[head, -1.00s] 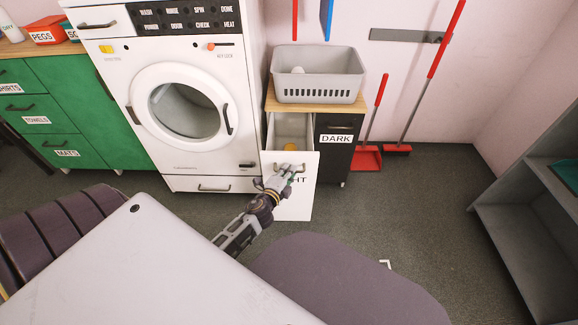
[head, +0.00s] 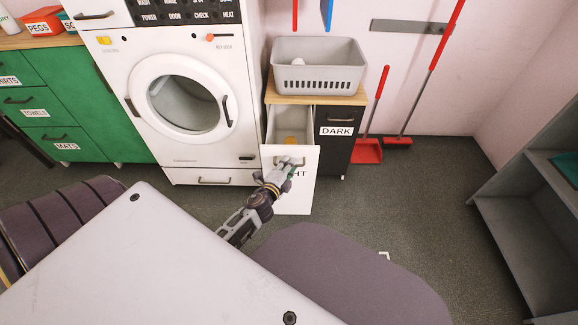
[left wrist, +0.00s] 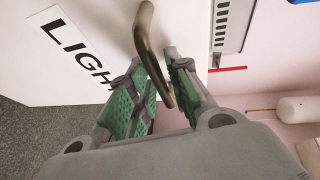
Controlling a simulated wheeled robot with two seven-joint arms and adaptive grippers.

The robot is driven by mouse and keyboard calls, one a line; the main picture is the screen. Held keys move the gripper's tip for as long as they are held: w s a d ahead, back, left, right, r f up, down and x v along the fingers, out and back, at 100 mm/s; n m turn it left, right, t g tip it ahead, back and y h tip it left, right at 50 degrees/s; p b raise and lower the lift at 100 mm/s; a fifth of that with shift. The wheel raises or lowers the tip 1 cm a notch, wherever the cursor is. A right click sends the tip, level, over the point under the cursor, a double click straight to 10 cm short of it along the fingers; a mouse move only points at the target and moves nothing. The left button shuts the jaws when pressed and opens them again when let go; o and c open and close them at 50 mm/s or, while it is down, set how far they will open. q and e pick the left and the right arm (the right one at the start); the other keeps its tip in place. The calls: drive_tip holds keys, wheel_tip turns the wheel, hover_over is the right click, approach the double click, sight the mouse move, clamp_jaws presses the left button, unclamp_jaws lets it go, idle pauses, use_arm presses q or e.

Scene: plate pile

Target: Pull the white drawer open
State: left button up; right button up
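The white drawer (head: 297,193) is pulled out from the cabinet below the grey basket, and its inside (head: 294,125) shows from above with something yellow in it. Its front carries a label partly hidden by my arm; in the left wrist view the label (left wrist: 68,40) reads "LIGH" before my finger covers the rest. My left gripper (head: 288,165) is at the drawer's handle. In the left wrist view the bronze handle (left wrist: 148,40) runs between the two green-padded fingers of the gripper (left wrist: 158,85), which are closed around it. My right gripper is not in view.
A black "DARK" front (head: 334,150) is right beside the drawer, under the grey basket (head: 318,66). The white washing machine (head: 180,100) stands to the left. A grey shelf (head: 530,220) is at the right. Grey floor (head: 400,215) is clear between.

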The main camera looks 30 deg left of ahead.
use_arm(q)
drive_tip(key=shift+s, duration=0.1)
drive_tip(key=v, duration=1.1)
drive_tip(key=shift+s, duration=0.35)
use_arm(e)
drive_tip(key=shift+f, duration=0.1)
use_arm(q)
drive_tip(key=shift+r, duration=0.1)
idle(0.7)
drive_tip(key=s+a+f+n+g+y, duration=0.25)
drive_tip(key=s+f+n+g, duration=0.4)
drive_tip(key=f+n, duration=0.4)
drive_tip(key=s+d+n+g+h, duration=0.1)
drive_tip(key=d+h, duration=0.3)
drive_tip(key=d, duration=0.6)
drive_tip(key=s+d+r+n+g+h+p, duration=0.1)
drive_tip(key=s+d+g+h, duration=0.1)
drive_tip(key=d, duration=0.8)
drive_tip(key=shift+s+d+n+g+h, duration=0.2)
drive_tip(key=shift+n+g+h, duration=0.25)
drive_tip(key=shift+h, duration=0.8)
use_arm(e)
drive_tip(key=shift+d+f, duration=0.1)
